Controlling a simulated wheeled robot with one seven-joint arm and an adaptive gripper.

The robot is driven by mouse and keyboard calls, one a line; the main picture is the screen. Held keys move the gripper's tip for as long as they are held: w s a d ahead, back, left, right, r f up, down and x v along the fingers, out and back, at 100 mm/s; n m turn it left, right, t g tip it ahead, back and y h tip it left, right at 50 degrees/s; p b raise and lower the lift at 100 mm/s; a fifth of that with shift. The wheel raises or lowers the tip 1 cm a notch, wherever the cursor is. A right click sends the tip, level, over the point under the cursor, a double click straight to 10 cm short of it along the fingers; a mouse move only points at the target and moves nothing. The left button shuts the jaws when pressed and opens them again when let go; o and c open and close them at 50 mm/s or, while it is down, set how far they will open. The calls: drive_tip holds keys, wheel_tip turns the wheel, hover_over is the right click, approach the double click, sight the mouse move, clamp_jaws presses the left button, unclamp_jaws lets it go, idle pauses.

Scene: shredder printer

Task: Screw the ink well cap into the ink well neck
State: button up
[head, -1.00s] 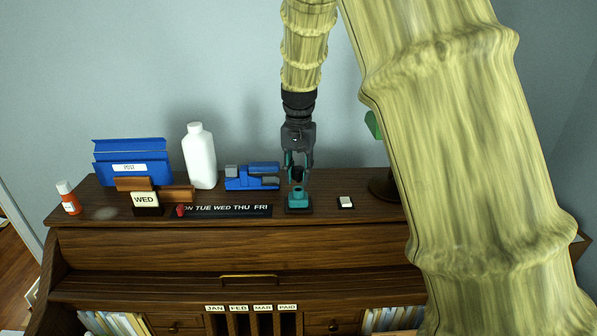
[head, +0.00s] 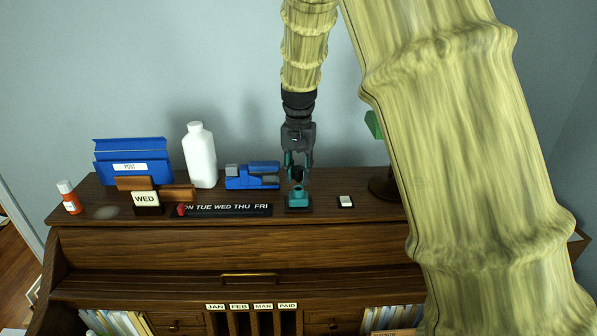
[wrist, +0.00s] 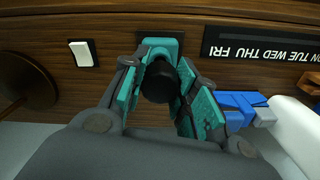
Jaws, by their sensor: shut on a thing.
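The ink well (head: 298,200) is a teal block with a raised neck, standing on a dark base on top of the desk. My gripper (head: 298,174) points down directly above it. Its teal-padded fingers are shut on the black ink well cap (wrist: 158,82), which shows between the fingertips in the wrist view. The ink well (wrist: 163,47) shows just beyond the cap there.
A blue device (head: 252,176) stands left of the ink well. A black weekday strip (head: 225,210) lies in front of it. A white switch on a dark plate (head: 345,202) and a dark round base (head: 383,188) are to the right. A white bottle (head: 200,158) stands further left.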

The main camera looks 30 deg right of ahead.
drive_tip(key=shift+f+b, duration=0.3)
drive_tip(key=shift+f, duration=1.1)
drive_tip(key=shift+r, duration=0.3)
drive_tip(key=shift+r+p, duration=0.6)
drive_tip(key=shift+r, duration=0.15)
drive_tip(key=shift+r, duration=0.2)
drive_tip(key=shift+f, duration=1.25)
idle(0.6)
drive_tip(key=o, duration=1)
drive_tip(key=shift+r, duration=0.1)
